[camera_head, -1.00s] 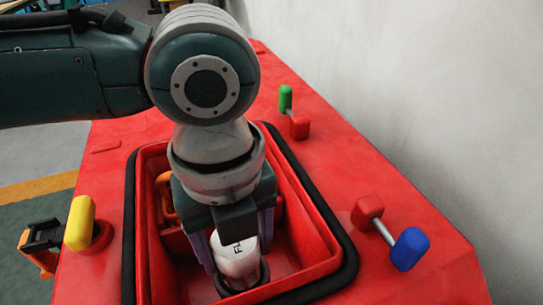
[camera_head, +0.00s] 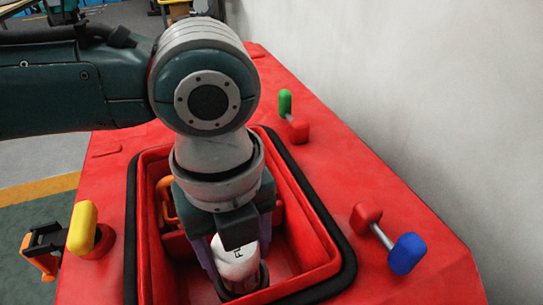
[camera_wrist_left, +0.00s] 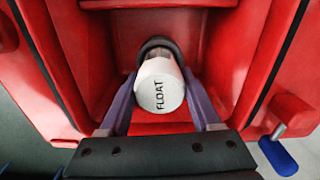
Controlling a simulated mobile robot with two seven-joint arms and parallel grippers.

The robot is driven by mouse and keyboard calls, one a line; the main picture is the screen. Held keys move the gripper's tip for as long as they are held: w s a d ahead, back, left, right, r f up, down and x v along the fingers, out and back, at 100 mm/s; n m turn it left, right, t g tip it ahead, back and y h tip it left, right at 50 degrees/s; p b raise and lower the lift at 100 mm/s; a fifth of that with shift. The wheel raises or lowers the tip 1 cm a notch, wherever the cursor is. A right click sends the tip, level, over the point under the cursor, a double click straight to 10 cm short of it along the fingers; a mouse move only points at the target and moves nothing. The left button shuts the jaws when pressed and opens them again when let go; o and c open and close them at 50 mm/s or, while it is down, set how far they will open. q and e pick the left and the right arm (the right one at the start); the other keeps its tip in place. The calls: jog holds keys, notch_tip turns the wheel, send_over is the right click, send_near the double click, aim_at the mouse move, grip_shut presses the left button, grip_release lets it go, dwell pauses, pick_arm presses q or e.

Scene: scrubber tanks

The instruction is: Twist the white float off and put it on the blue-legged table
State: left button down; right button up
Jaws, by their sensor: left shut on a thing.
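The white float (camera_head: 238,266), a short cylinder with dark lettering, sits in the red tank recess (camera_head: 318,235). In the left wrist view the float (camera_wrist_left: 160,90) reads FLOAT and has a dark ring (camera_wrist_left: 157,45) behind its far end. My left gripper (camera_head: 237,258) reaches down into the recess, shut on the float with a purple finger on each side. The float's lower part is partly hidden by the gripper. My right gripper is not in view. I cannot make out the blue-legged table for certain.
A black rim (camera_head: 341,245) edges the recess. An orange part (camera_head: 167,196) is inside at left. Yellow (camera_head: 82,228), green (camera_head: 285,102) and blue (camera_head: 408,254) handles stand on the red body. A pale wall (camera_head: 430,110) is close at right.

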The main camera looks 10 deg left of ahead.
pick_arm(q)
jog(key=shift+n+p, duration=0.35)
jog(key=shift+n, duration=0.15)
jog(key=shift+n+p, duration=0.7)
jog(key=shift+p, duration=0.1)
grip_release()
dwell(0.7)
